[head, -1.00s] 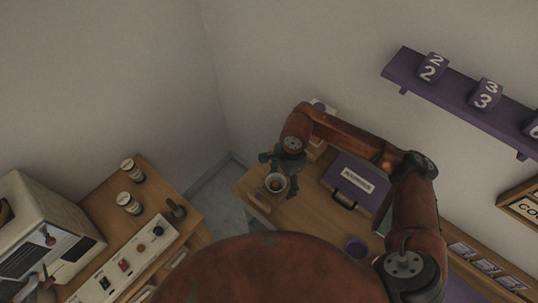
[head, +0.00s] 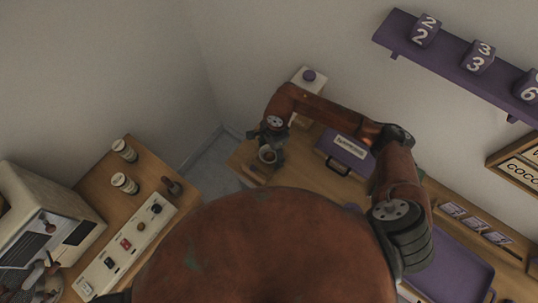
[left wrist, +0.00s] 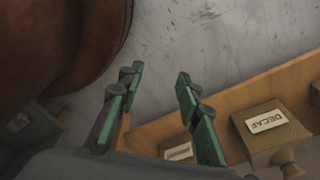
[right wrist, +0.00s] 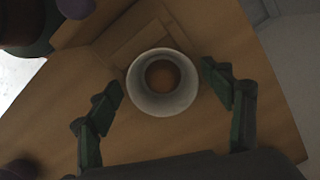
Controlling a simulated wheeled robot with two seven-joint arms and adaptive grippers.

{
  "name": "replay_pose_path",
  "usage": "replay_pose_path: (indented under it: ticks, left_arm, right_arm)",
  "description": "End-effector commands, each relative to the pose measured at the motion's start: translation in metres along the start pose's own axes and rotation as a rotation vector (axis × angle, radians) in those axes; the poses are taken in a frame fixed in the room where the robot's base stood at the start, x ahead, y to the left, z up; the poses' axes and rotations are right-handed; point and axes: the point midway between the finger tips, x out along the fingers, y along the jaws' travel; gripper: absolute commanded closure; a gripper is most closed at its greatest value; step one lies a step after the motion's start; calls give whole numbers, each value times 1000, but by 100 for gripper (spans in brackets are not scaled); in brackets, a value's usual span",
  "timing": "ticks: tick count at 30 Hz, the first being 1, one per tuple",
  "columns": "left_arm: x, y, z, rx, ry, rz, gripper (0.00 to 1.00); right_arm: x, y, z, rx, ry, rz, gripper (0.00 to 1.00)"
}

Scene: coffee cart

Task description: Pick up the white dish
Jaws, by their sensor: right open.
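The white dish (right wrist: 162,108) is a small round bowl with something brown inside. It stands on the wooden counter, and in the head view it shows (head: 267,156) near the counter's left end. My right gripper (head: 262,143) is open above the dish. In the right wrist view its fingers lie on either side of the dish, with a gap to each; I cannot tell how high they are. My left gripper (left wrist: 158,82) is open and empty, seen only in the left wrist view, over the floor beside a wooden cabinet.
A purple case (head: 345,153) and a white carton with a purple cap (head: 307,86) stand near the dish. A purple tray (head: 455,270) lies at the right. A coffee machine (head: 40,215) and two jars stand on the left counter. A drawer box labelled DECAF (left wrist: 265,135) is near my left gripper.

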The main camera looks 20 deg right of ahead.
Motion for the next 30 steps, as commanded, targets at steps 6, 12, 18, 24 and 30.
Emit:
replay_pose_path:
  ticks: [6,12,18,24,30]
  left_arm:
    - [0,0,1,-1,-1,0,68]
    - [0,1,9,-3,-11,1,68]
    - [0,2,17,-4,-22,1,68]
    - [0,2,15,-3,-20,1,68]
    - [0,2,11,-3,-14,1,68]
  right_arm:
    - [0,-1,0,-1,0,-1,31]
    - [0,-1,1,-2,1,-1,44]
    - [0,-1,0,-2,1,-1,58]
    - [0,-1,0,-2,1,-1,69]
    - [-1,-1,0,-1,1,-1,69]
